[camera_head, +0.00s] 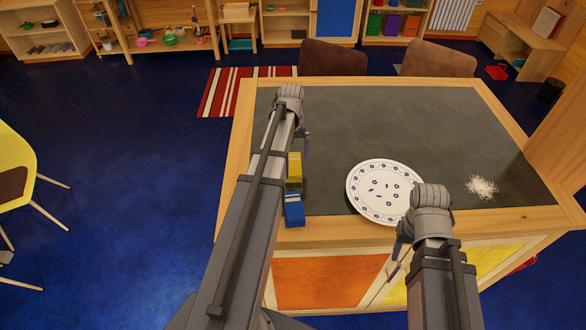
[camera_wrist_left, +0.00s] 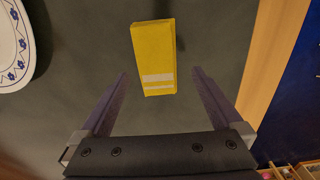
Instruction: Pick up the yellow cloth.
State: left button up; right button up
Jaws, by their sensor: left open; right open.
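The yellow cloth (camera_head: 294,170) is a folded block on the table's dark top, near its left edge, just beyond a folded blue cloth (camera_head: 293,212). In the left wrist view the yellow cloth (camera_wrist_left: 153,50), with pale stripes at one end, lies ahead of my left gripper (camera_wrist_left: 158,85). The left fingers are apart, with nothing held between them. In the head view my left gripper (camera_head: 305,142) hangs over the table, just beyond the yellow cloth and partly hidden by its arm. My right gripper (camera_head: 399,252) is open at the table's front edge, near the plate.
A white plate with blue flowers (camera_head: 372,186) sits right of the cloths; its rim shows in the left wrist view (camera_wrist_left: 22,62). A white pile of grains (camera_head: 482,187) lies farther right. Two brown chairs (camera_head: 333,57) stand behind the table. The table's (camera_head: 400,115) far middle is clear.

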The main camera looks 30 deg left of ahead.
aim_at(293, 162)
pick_arm(q)
jog(key=shift+f+b, duration=0.3)
jog(key=shift+b, duration=0.1)
jog(key=f+b, duration=0.4)
jog(key=shift+d+f, duration=0.2)
jog(key=shift+f, duration=0.1)
jog(key=shift+r, duration=0.1)
jog(key=shift+c, duration=0.6)
jog(key=c, duration=1.1)
